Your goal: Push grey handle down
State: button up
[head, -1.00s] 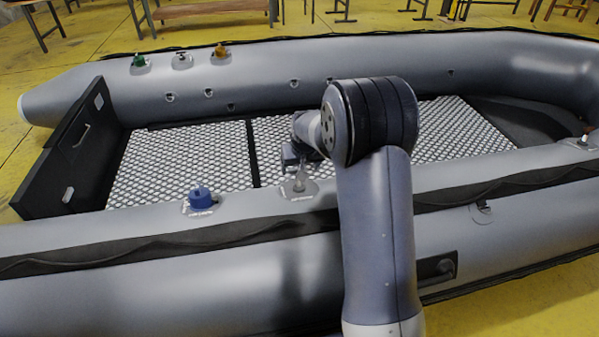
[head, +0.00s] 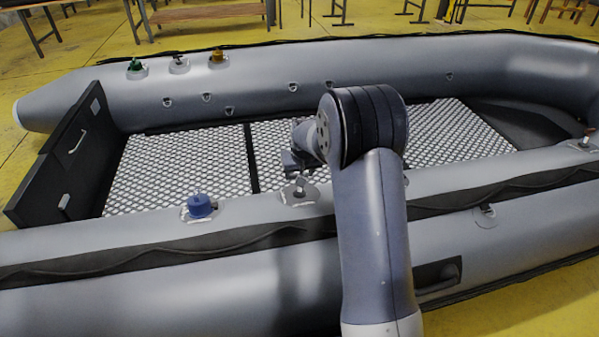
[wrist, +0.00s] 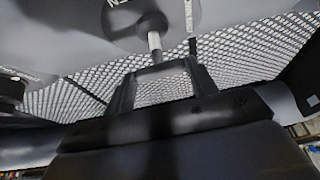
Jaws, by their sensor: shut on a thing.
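The grey handle (head: 299,184) sits on a round grey base on the near tube of the boat, right of the blue knob (head: 201,203). In the wrist view the handle (wrist: 155,45) is a short pale stem coming from its round base towards my jaws. My gripper (wrist: 160,68) is shut on the handle's end, with a finger to each side of it. In the head view my gripper (head: 297,163) is small and dark, just behind the handle on the inner side of the tube. My arm hides part of the boat's floor.
Green (head: 136,66), grey (head: 179,63) and orange (head: 219,56) fittings stand on the far tube. A dark transom board (head: 62,160) closes the left end. Another fitting (head: 586,141) is at the far right. The patterned floor (head: 180,170) is bare.

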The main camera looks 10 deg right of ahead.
jog(key=c, duration=0.6)
jog(key=shift+s+f+b, duration=0.2)
jog(key=shift+f+b, duration=0.15)
jog(key=shift+f, duration=0.45)
jog(key=shift+s+f+b, duration=0.15)
jog(key=shift+f+b, duration=0.2)
jog(key=shift+f, duration=0.4)
jog(key=shift+s, duration=0.1)
jog(key=o, duration=1.4)
jog(key=shift+r, duration=0.1)
jog(key=p+v, duration=0.3)
jog(key=v, duration=0.7)
jog(key=shift+s+r, duration=0.15)
jog(key=shift+r, duration=0.15)
